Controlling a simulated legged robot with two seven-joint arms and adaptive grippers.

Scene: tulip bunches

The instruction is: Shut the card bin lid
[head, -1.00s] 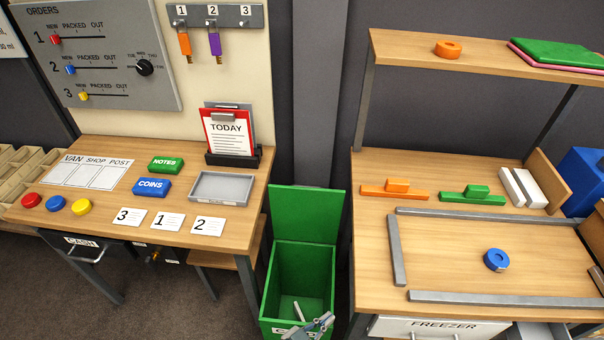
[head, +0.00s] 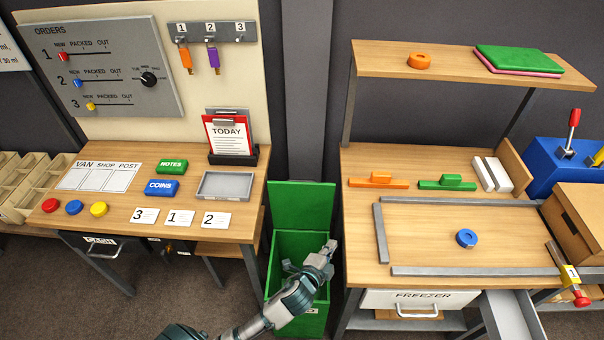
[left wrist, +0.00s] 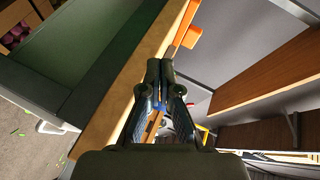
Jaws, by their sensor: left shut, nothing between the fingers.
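The green card bin (head: 284,244) stands on the floor between the two tables. Its green lid (head: 302,205) is open and stands upright at the bin's back edge. My left gripper (head: 331,246) is over the right side of the bin's opening, in front of the lid and seemingly apart from it. It is shut and empty; its closed fingers also show in the left wrist view (left wrist: 159,70). My arm hides much of the bin's front and inside. My right gripper is out of view.
The left table (head: 120,215) holds buttons, cards and a grey tray (head: 225,186). The right table (head: 362,258) stands close beside the bin, with grey rails and a blue ring (head: 466,238). A freezer drawer (head: 420,300) is under it.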

